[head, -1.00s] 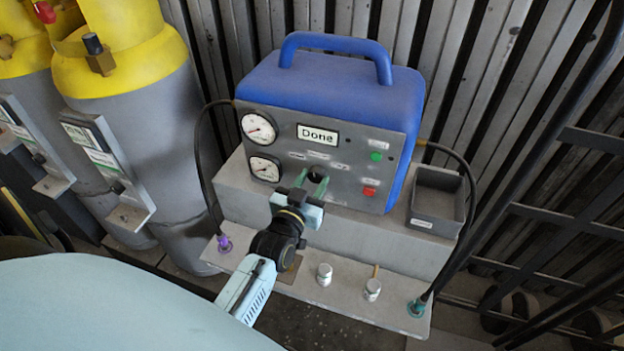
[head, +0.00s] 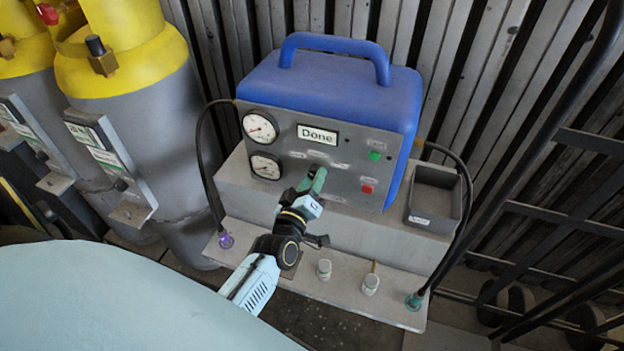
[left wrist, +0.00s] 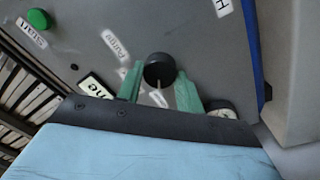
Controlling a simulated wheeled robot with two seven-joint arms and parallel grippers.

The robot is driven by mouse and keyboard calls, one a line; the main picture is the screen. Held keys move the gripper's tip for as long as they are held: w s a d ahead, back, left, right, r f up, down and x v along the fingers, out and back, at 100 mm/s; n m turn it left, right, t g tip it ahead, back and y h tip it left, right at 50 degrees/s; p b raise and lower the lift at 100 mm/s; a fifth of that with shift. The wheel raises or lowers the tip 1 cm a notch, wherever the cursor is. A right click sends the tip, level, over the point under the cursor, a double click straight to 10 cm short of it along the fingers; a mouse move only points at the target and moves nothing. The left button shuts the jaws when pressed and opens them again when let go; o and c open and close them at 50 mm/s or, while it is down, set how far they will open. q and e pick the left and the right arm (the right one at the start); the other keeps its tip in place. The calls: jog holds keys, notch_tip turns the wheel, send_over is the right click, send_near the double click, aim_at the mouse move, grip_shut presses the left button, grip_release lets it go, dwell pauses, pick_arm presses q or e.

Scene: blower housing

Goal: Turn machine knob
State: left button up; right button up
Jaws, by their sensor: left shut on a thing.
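The blue machine (head: 345,85) has a grey front panel with a display (head: 317,134) reading "Done". In the left wrist view, the round black knob (left wrist: 158,69) sits between the green fingers of my left gripper (left wrist: 160,88). A pale mark on the knob points down in that view, toward a white label. In the head view my left gripper (head: 316,181) is at the panel below the display, shut on the knob, and its fingers hide the knob there. My right gripper is not in view.
Two gauges (head: 259,127) are left of the display. A green button (head: 375,155) and a red button (head: 367,188) are at the right. A grey bin (head: 434,199) stands right of the machine. Black hoses (head: 201,150) run down both sides. Yellow-topped cylinders (head: 130,90) stand at the left.

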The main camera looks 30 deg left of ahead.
pick_arm(q)
jog(key=shift+n, duration=0.5)
jog(key=o, duration=1)
jog(key=v, duration=1.3)
jog(key=shift+s+d+f, duration=0.1)
jog(key=shift+s, duration=0.1)
